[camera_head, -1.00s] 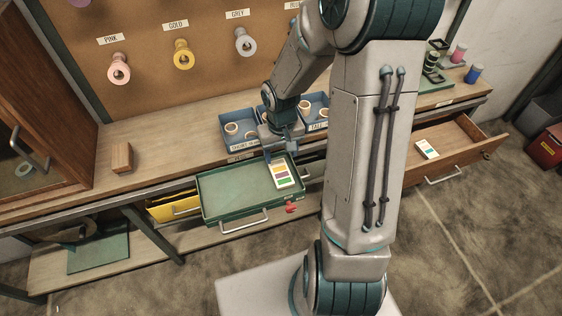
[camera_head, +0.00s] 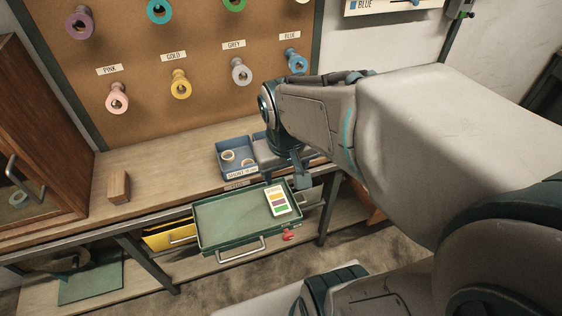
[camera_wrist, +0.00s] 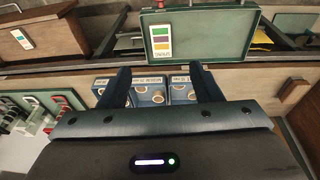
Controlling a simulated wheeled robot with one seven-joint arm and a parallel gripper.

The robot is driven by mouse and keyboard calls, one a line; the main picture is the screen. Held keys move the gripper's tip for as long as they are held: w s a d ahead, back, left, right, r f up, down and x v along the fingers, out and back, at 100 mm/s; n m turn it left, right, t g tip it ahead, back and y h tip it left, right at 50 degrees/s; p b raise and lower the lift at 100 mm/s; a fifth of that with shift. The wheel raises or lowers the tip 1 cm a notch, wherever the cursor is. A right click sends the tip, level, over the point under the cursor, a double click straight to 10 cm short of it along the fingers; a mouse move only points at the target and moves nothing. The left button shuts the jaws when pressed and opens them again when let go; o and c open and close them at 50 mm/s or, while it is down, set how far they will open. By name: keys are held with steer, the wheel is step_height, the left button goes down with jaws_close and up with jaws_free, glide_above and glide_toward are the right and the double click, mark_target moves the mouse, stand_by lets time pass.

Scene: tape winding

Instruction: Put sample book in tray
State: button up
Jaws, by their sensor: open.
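A sample book (camera_head: 277,201) with a white cover and yellow, purple and green blocks lies flat at the right end of the green tray (camera_head: 228,219). In the wrist view, this book (camera_wrist: 161,40) and the tray (camera_wrist: 222,32) are at the top, beyond my fingers. A second, similar white book (camera_wrist: 22,38) lies in an open wooden drawer (camera_wrist: 38,42) at the upper left of the wrist view. My gripper (camera_head: 302,183) is open and empty, above and just right of the tray, apart from the first book. In the wrist view, its fingers (camera_wrist: 160,70) point toward the bench.
Blue bins (camera_head: 236,160) with tape rolls stand on the bench behind the tray. A wooden block (camera_head: 118,187) and a cabinet (camera_head: 40,140) are at the left. Tape spools hang on the board above. My arm covers the right side of the head view.

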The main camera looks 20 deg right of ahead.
steer(key=shift+t+y, duration=0.4)
steer(key=s, duration=0.1)
steer(key=s+r, duration=0.1)
steer(key=s, duration=0.1)
steer(key=s+a+r, duration=0.1)
steer(key=shift+s+r, duration=0.15)
